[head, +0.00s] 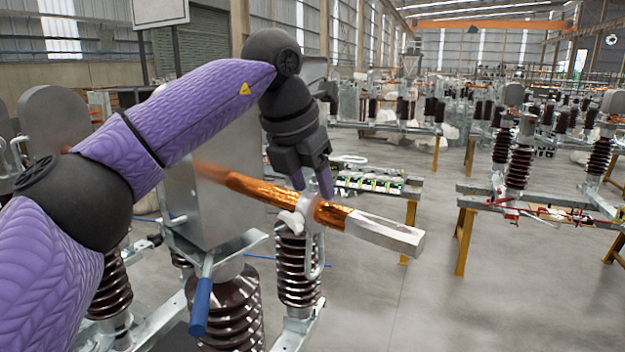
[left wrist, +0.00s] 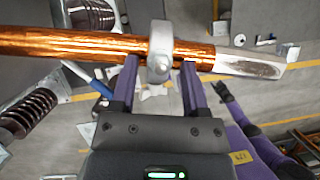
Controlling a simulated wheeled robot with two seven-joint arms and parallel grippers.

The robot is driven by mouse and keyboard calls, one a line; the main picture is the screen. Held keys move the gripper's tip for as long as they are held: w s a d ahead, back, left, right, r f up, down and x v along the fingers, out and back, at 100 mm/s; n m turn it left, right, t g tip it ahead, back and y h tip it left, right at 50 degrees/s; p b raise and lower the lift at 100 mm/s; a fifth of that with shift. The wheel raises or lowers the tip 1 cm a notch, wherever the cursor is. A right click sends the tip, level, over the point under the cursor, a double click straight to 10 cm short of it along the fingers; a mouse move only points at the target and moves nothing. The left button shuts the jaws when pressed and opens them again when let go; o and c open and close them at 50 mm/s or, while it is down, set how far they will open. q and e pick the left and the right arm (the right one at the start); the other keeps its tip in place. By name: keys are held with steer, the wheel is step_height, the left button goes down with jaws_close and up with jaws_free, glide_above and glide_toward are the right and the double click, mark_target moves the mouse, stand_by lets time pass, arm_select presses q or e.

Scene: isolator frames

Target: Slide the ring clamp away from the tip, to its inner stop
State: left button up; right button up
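The copper rod (head: 262,188) runs from a grey metal housing at left to a silver block tip (head: 385,233) at right. The ring clamp (head: 306,212) is a grey ring around the rod, fairly near the tip. In the left wrist view the clamp (left wrist: 160,50) shows a rounded lug facing me, with copper on both sides. My left gripper (head: 312,184) is at the clamp; in the left wrist view its fingers (left wrist: 160,86) stand apart on either side of the lug, with visible gaps. I cannot make out the inner stop. My right gripper (left wrist: 226,92) shows small below the rod.
The grey housing (head: 215,205) stands at the rod's inner end. Brown ribbed insulators (head: 297,268) stand below the rod. A blue-handled lever (head: 200,305) hangs in front of the housing. Open floor lies right of the tip, with workbenches farther back.

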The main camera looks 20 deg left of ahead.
arm_select(q)
steer(key=shift+o, duration=0.2)
steer(key=shift+r, duration=0.1)
steer(key=v, duration=0.9)
steer(key=shift+r, duration=0.3)
steer(key=shift+s, duration=0.1)
